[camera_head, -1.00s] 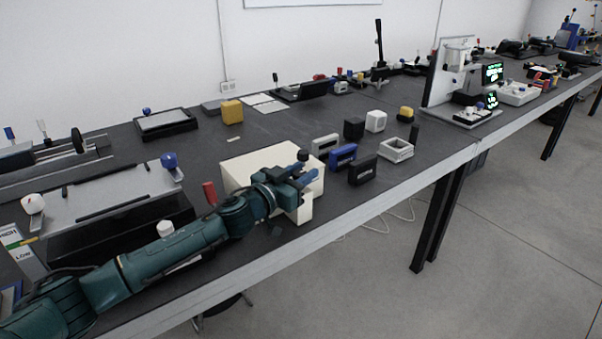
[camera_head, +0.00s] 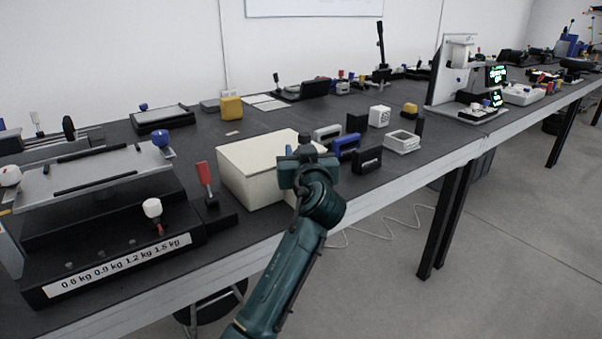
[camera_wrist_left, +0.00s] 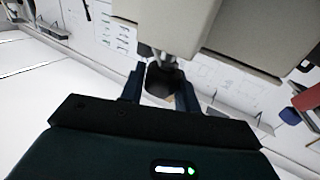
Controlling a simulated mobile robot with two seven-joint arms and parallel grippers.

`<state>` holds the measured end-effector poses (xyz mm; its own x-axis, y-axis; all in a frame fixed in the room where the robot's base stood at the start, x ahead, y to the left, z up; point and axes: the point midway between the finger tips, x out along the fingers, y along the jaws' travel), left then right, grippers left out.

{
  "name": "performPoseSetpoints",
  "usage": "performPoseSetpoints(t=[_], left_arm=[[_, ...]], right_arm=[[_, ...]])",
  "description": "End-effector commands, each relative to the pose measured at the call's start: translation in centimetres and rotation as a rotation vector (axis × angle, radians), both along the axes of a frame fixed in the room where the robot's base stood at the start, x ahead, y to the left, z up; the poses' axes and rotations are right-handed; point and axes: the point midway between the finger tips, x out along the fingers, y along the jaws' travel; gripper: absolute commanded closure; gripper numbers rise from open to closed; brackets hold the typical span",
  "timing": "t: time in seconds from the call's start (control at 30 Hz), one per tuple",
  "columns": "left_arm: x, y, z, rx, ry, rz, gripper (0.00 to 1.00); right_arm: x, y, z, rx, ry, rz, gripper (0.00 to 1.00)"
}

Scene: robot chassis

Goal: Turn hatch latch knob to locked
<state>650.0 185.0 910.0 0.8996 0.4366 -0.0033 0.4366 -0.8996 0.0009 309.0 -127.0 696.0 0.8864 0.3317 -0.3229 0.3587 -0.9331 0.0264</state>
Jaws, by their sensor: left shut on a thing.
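A cream box (camera_head: 262,172) stands near the table's front edge. In the left wrist view the cream body (camera_wrist_left: 250,35) fills the upper part. A dark round knob (camera_wrist_left: 160,78) on a short metal shaft projects from it. My left gripper (camera_wrist_left: 160,86) is shut on the knob, one finger on each side. In the head view my left gripper (camera_head: 305,168) is at the box's right front side and hides the knob's grip area. No lock marking is readable, so the knob's turn position cannot be told. My right gripper is not in view.
A red-handled lever (camera_head: 205,178) stands just left of the box. Small blocks, including a blue one (camera_head: 346,146) and a black one (camera_head: 368,160), stand close to its right. A weight-marked black unit (camera_head: 110,245) is at the left. The floor in front is clear.

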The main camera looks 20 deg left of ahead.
Motion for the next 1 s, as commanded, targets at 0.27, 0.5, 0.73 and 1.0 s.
performPoseSetpoints(t=[0.27,0.5,0.73,1.0], left_arm=[[0.0,-0.1,-0.6,-0.001,-0.001,0.262,0.91],[0.0,0.0,-0.2,0.004,-0.003,0.463,0.91],[-0.1,0.2,0.0,0.006,-0.001,0.602,0.91],[-0.1,0.2,0.1,0.005,-0.001,0.682,0.91]], right_arm=[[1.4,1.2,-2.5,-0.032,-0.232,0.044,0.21],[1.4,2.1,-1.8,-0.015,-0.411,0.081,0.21],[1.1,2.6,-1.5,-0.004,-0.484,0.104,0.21],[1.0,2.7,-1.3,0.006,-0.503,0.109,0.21]])
